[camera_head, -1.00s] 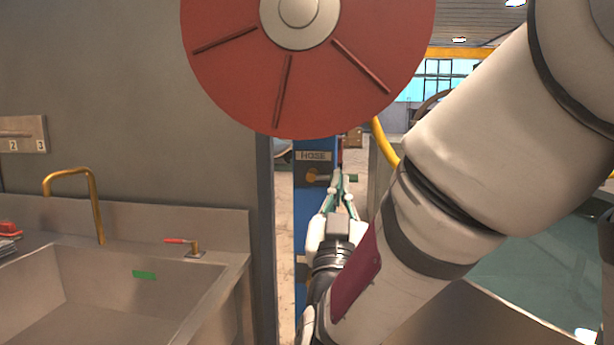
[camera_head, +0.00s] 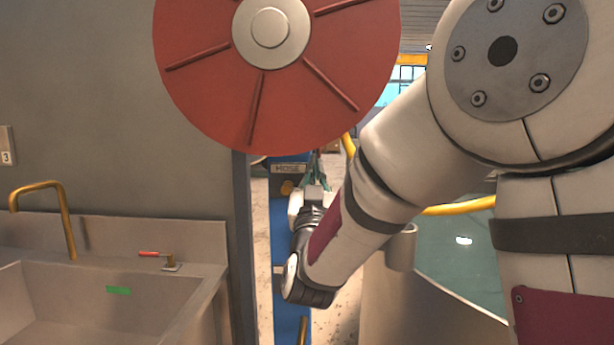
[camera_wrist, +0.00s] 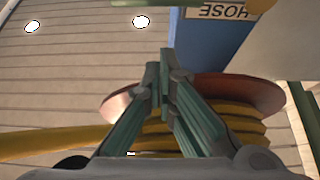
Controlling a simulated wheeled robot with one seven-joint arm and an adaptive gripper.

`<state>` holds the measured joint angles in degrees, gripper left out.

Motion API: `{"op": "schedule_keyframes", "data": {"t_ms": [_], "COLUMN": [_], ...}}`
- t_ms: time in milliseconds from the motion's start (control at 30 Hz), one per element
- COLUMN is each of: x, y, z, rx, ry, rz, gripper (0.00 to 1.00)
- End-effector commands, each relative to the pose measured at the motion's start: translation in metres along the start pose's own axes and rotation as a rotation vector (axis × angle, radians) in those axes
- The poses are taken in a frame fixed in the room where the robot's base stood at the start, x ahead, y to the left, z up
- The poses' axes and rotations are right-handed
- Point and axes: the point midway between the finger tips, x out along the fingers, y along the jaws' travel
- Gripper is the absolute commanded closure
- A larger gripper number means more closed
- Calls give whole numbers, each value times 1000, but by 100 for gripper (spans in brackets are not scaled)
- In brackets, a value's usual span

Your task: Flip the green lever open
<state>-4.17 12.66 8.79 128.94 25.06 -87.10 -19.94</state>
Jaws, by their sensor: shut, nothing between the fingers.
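My gripper (camera_head: 314,168) is shut and empty, with its fingers pointing up beside the blue post (camera_head: 289,325) labelled HOSE. In the wrist view the fingers (camera_wrist: 159,78) meet at their tips, in front of a coiled yellow hose. The HOSE label (camera_head: 289,168) sits high on the post, with a brass fitting (camera_head: 287,187) just below it. The label shows upside down in the wrist view (camera_wrist: 228,10), with part of the brass fitting at the top edge. I cannot make out the green lever clearly; my gripper and arm cover the area right of the fitting.
A large red disc (camera_head: 210,90) hangs close above my gripper. A steel sink (camera_head: 60,310) with a brass tap and a small red-handled lever (camera_head: 150,254) stands at left. The yellow hose (camera_wrist: 50,143) is wound on a reddish reel (camera_wrist: 262,90).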

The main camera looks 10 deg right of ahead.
Motion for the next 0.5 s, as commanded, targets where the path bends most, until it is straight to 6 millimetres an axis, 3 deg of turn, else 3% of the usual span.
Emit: {"op": "schedule_keyframes", "data": {"t_ms": [33, 200, 500], "x": [-4, -9, -11], "y": [-1, 0, 0], "z": [11, 24, 28], "rx": [-2, -1, 1], "ry": [-7, -3, -2], "rz": [-2, 0, 0], "gripper": [100, 100, 100]}}
